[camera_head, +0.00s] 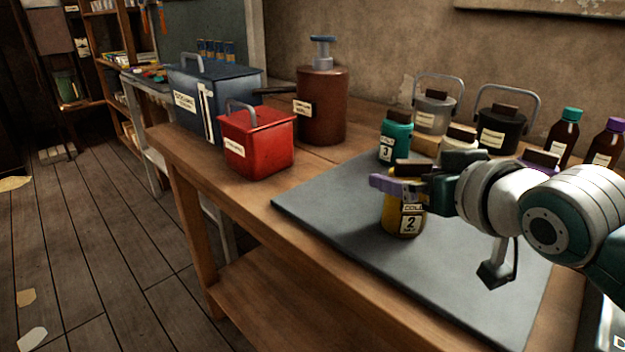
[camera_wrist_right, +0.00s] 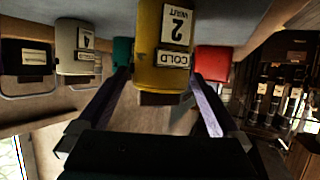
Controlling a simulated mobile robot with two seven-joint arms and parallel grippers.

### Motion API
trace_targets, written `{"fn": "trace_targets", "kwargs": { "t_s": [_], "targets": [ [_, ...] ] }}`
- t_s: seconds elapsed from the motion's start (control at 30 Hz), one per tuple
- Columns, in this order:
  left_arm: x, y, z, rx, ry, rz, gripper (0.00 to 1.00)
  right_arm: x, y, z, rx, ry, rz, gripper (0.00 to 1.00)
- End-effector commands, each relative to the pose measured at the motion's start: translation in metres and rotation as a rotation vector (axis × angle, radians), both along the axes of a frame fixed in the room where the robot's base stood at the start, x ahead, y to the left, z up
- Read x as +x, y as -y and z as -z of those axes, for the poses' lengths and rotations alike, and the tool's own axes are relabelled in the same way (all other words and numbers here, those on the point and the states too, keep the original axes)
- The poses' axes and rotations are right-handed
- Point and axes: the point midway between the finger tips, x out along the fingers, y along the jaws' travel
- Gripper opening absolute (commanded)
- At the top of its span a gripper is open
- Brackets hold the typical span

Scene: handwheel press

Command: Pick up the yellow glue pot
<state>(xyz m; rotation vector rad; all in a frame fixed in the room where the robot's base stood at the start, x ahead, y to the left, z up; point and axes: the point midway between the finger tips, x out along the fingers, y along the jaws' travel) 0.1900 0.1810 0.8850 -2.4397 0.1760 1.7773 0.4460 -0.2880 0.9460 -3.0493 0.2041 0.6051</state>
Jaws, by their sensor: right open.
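The yellow glue pot (camera_head: 392,217) stands upright on the grey mat (camera_head: 330,205), with a label reading "COLD 2" and a dark brown lid. My right gripper (camera_head: 392,184) is open at the pot's upper part, its purple-sided fingers level with the area just below the lid. In the right wrist view, which is upside down, the yellow pot (camera_wrist_right: 160,62) sits between the two spread finger tips. I cannot tell whether either finger touches it. My left gripper is not in view.
Behind the gripper stand a teal pot (camera_head: 394,142), a clear pot (camera_head: 434,110), a black pot (camera_head: 497,130) and brown bottles (camera_head: 563,138). A red box (camera_head: 256,145), a blue box (camera_head: 212,90) and a brown pump canister (camera_head: 322,105) stand left. The mat's front is clear.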

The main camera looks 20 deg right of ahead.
Motion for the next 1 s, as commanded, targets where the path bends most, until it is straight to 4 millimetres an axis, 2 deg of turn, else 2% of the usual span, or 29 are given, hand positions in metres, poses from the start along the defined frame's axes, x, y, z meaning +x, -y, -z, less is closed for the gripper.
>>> {"fn": "trace_targets", "kwargs": {
  "t_s": [0.1,0.3,1.0],
  "targets": [
    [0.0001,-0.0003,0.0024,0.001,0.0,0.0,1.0,0.0065,0.0011,0.003,-0.001,0.0,0.0,1.0],
    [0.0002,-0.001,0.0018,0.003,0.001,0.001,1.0,0.0064,0.001,0.0026,-0.001,-0.001,0.0,1.0],
    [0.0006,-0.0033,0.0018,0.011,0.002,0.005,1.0,0.0061,0.001,0.0027,0.0,-0.001,0.0,0.21]
  ]
}}
